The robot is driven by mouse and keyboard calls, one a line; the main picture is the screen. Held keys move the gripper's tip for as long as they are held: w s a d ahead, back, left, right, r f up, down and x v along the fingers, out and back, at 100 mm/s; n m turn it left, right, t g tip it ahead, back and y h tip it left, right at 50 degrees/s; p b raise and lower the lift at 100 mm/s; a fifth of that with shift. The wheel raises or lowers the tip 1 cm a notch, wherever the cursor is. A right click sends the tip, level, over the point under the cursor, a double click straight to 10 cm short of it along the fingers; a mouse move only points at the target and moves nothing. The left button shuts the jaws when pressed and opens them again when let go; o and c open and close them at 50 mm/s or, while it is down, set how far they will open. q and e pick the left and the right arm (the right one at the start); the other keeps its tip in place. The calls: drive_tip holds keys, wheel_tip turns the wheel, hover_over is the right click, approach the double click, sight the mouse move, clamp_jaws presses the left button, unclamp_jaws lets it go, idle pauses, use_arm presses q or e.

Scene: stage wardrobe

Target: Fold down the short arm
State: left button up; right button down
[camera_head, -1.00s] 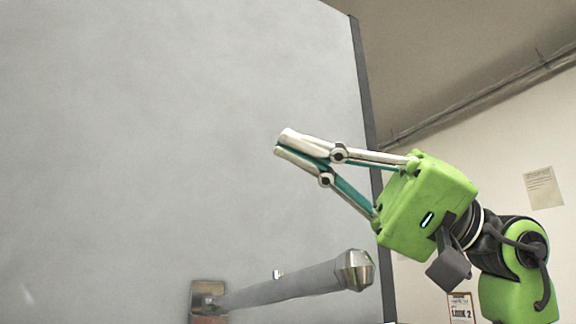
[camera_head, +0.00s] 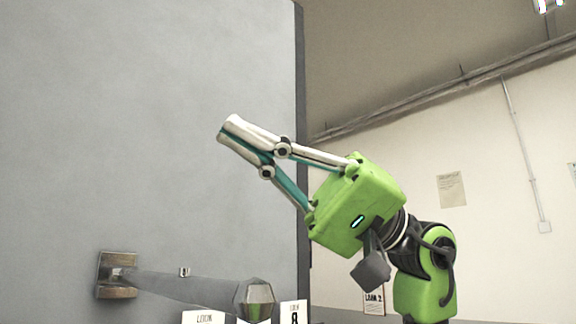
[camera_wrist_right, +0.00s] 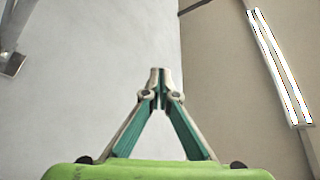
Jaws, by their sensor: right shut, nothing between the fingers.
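The short arm (camera_head: 195,287) is a grey rod sticking out from a metal bracket (camera_head: 117,275) on the large grey panel (camera_head: 150,130). It ends in a faceted metal knob (camera_head: 255,299) at the bottom of the head view. My right gripper (camera_head: 228,130) is shut and empty, above the rod and apart from it, with its fingers pointing up and left in front of the panel. In the right wrist view the shut fingertips (camera_wrist_right: 160,75) are in the middle. A metal piece, perhaps the bracket (camera_wrist_right: 12,63), shows at the left edge there. My left gripper is out of view.
The panel ends at a dark vertical edge (camera_head: 303,150). Beyond it is a pale wall with a paper notice (camera_head: 451,190) and a pipe. A lit lamp (camera_wrist_right: 278,65) shows in the wrist view.

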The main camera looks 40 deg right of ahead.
drive_tip(key=v, duration=0.9)
drive_tip(key=shift+d+f, duration=0.2)
drive_tip(key=shift+d, duration=0.15)
drive_tip(key=shift+s, duration=0.1)
